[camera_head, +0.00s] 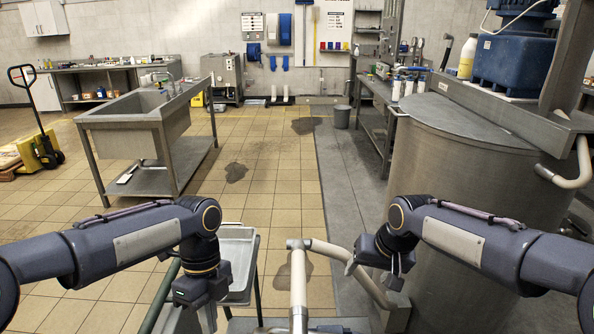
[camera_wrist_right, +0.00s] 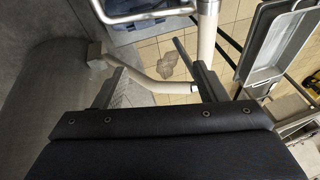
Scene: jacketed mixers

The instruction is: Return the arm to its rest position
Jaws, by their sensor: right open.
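My right arm (camera_head: 470,235) comes in from the right, bent down at the wrist in front of the large steel vessel (camera_head: 455,170). Its gripper (camera_head: 374,274) points down beside a cream handrail (camera_head: 350,262). In the right wrist view the two fingers (camera_wrist_right: 149,62) stand wide apart with nothing held between them. The handrail (camera_wrist_right: 160,86) shows beyond and between them; I cannot tell whether they touch it.
A grey tray (camera_head: 243,248) on a stand is just right of my left gripper. A steel sink table (camera_head: 160,150) stands left, with a yellow pallet truck (camera_head: 42,150) beyond. A blue motor (camera_head: 512,62) sits above the vessel. The tiled floor (camera_head: 275,195) ahead is mostly clear.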

